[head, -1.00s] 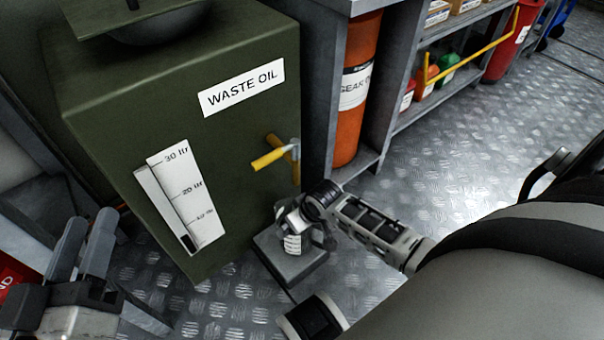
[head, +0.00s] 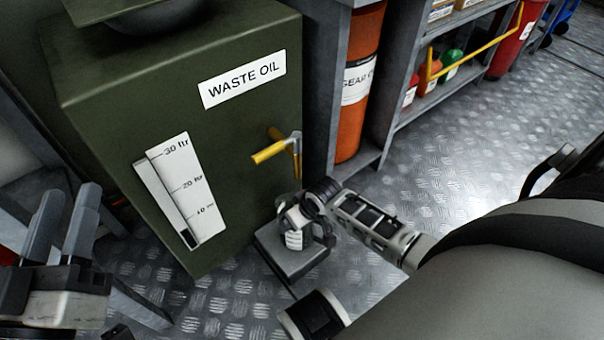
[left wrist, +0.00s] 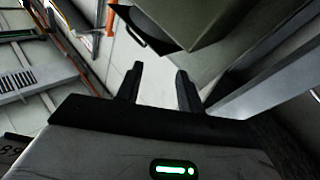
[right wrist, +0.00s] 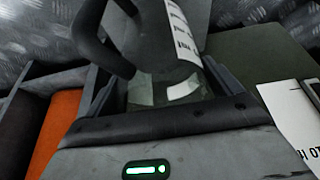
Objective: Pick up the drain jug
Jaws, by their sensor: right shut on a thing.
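The green waste oil tank (head: 110,110) stands beside the jug. Its yellow tap (head: 270,152) is just above my right gripper. The grey stand (head: 290,265) is underneath. An orange drum (head: 352,125) and shelving (head: 400,100) are behind. The metal floor to the right is clear.

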